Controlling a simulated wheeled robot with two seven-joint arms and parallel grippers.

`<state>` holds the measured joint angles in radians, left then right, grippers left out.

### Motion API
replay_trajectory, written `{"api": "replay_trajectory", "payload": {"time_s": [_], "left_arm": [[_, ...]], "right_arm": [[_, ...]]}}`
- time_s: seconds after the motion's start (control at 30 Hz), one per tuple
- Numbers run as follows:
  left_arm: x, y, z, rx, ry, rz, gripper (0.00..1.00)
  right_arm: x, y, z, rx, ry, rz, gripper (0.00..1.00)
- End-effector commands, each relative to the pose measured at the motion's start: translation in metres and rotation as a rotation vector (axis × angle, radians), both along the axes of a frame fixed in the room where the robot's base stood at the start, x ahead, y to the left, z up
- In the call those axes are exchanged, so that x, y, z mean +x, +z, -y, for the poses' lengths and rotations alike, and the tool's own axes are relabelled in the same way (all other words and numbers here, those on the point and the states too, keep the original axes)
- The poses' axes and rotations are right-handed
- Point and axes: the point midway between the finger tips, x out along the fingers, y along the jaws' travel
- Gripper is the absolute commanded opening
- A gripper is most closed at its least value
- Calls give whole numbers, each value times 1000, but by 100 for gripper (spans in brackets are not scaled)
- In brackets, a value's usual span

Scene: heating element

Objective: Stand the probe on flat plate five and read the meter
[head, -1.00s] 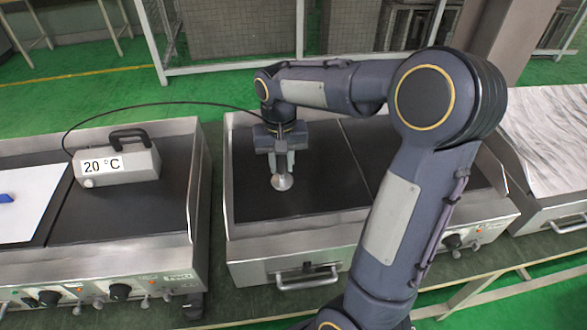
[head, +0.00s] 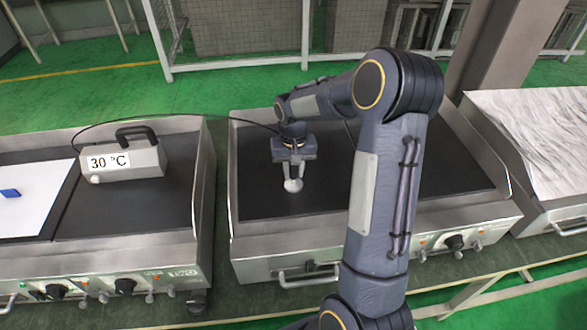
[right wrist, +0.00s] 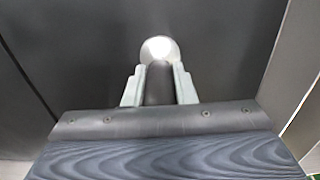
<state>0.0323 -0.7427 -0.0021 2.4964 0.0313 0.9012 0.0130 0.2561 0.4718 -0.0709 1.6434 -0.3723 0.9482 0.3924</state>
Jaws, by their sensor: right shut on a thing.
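The probe, with a dark handle (right wrist: 158,85) and a pale round foot (head: 293,186), is held upright by my right gripper (head: 294,174), whose fingers are shut on its handle. The foot (right wrist: 158,50) is at or very close to the left black plate (head: 262,202) of the middle griddle; I cannot tell whether it rests flat. No plate number is readable. The grey meter box (head: 125,163) stands on the left griddle and reads 30 °C. A black cable runs from it toward my right gripper. My left gripper is not in view.
The left griddle's right plate (head: 150,205) carries the meter, and a white board (head: 22,213) with a blue item (head: 10,193) lies left of it. The middle griddle has raised steel walls (head: 232,180). A pale crinkled sheet (head: 540,140) covers the unit at right.

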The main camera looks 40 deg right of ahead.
Motion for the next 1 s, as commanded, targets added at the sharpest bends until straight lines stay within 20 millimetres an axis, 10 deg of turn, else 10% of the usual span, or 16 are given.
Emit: {"api": "replay_trajectory", "payload": {"time_s": [0.17,0.2,0.37,0.77,1.0], "left_arm": [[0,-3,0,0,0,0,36],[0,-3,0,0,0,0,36],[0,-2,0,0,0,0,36],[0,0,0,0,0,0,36],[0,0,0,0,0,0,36]], "right_arm": [[0,-4,0,0,0,0,0],[0,-4,0,0,0,0,25],[0,-3,0,0,0,0,46],[1,7,0,-1,0,3,46],[1,54,0,-1,0,6,46]]}}
